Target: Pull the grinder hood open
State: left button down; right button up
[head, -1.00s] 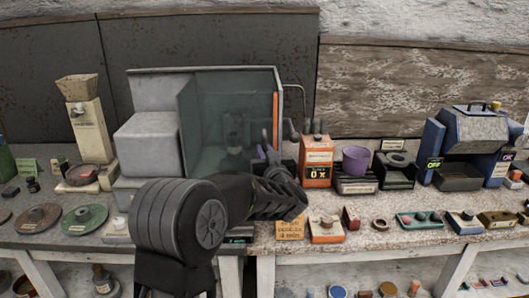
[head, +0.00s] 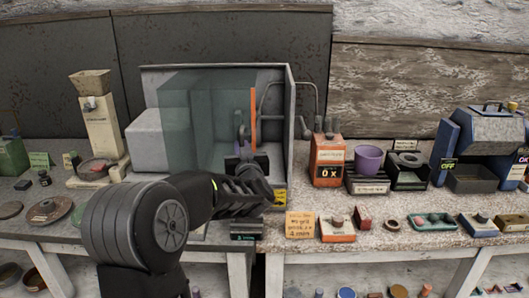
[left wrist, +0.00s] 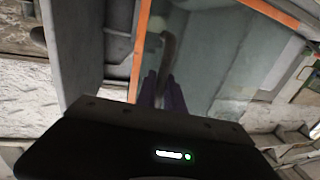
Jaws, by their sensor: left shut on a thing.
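The grinder hood (head: 205,105) is a clear greenish pane with an orange strip (head: 253,118) down its free edge. It stands part open on the grey grinder housing (head: 291,110), its orange edge apart from the housing's right wall. My left gripper (head: 239,140) is at the pane's front near that edge. In the left wrist view its purple fingers (left wrist: 162,92) are shut on the upright grey handle (left wrist: 168,52), with the pane (left wrist: 228,60) behind. The fingers partly hide the handle. My right gripper is not in view.
An orange box (head: 327,160) and a purple cup (head: 368,158) stand right of the grinder. A cream hopper machine (head: 100,130) stands left. A yellow note card (head: 300,225) and small trays lie along the bench front. There is free room in front of the bench.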

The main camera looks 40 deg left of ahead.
pick_arm(q)
jog(key=s+a+b, duration=0.1)
jog(key=s+a, duration=0.1)
jog(key=s+a+b, duration=0.1)
jog(key=s+a, duration=0.1)
jog(key=a, duration=0.1)
jog(key=s+a+b, duration=0.1)
jog(key=s+a, duration=0.1)
jog(key=a, duration=0.1)
jog(key=shift+s+f, duration=0.1)
jog(key=shift+f, duration=0.1)
jog(key=shift+s+a+r, duration=0.15)
jog(key=shift+s+a, duration=0.2)
jog(key=shift+a, duration=0.2)
jog(key=c, duration=1.5)
grip_release()
jog(key=shift+o, duration=0.2)
send_near(202, 142)
jog(key=shift+v, duration=0.85)
